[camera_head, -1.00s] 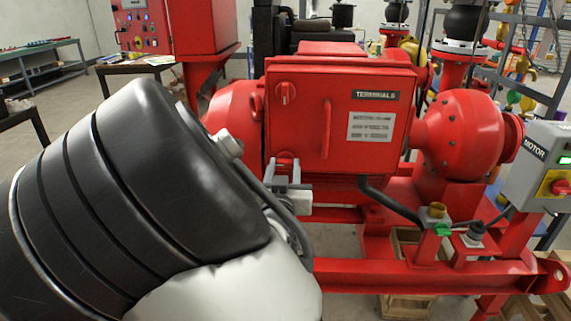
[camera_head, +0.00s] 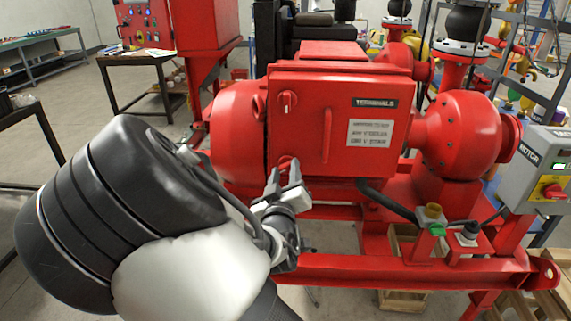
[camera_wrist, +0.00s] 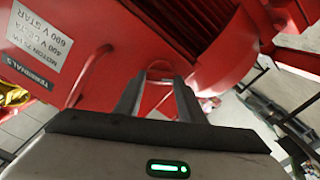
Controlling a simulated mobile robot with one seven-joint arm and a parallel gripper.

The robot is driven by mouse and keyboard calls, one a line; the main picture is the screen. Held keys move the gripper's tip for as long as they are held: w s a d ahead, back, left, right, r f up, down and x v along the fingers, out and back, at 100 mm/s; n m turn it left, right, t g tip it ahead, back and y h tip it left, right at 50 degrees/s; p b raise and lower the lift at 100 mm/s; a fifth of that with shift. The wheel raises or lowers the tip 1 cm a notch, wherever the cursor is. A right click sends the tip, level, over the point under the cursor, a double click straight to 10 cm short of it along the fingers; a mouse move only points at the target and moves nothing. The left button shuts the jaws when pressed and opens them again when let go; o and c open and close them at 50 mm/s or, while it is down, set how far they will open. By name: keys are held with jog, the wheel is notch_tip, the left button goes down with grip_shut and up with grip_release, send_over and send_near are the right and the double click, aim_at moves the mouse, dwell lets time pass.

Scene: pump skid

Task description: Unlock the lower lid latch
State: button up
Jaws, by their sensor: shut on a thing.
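The red terminal box (camera_head: 350,95) has a hinged front lid with a vertical handle (camera_head: 327,135). The upper lid latch (camera_head: 287,103) is a red knob with a light mark at the lid's upper left. The lower lid latch (camera_wrist: 159,70) is at the lid's lower left, mostly covered by my fingers in the head view. My gripper (camera_head: 284,172) is at that latch, shut on it, with one finger on either side. In the wrist view my two fingers (camera_wrist: 158,97) reach to the red latch, and the box appears strongly tilted. The exact angle of the latch is hard to tell.
A black cable (camera_head: 390,200) runs below the box. The red skid rail (camera_head: 400,268) crosses in front of it. A grey motor switch box (camera_head: 540,165) stands at the right, and the red pump housing (camera_head: 470,135) is right of the lid.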

jog(key=n+p, duration=0.4)
jog(key=n, duration=0.2)
jog(key=shift+a+r+n, duration=0.1)
jog(key=shift+n, duration=0.2)
jog(key=n+p, duration=0.2)
jog(key=n, duration=0.3)
jog(key=shift+f, duration=0.2)
jog(key=o, duration=1)
jog(key=shift+o, duration=0.2)
jog(key=shift+s, duration=0.1)
jog(key=s+p, duration=0.4)
jog(key=s, duration=1.3)
jog(key=shift+a+p, duration=0.3)
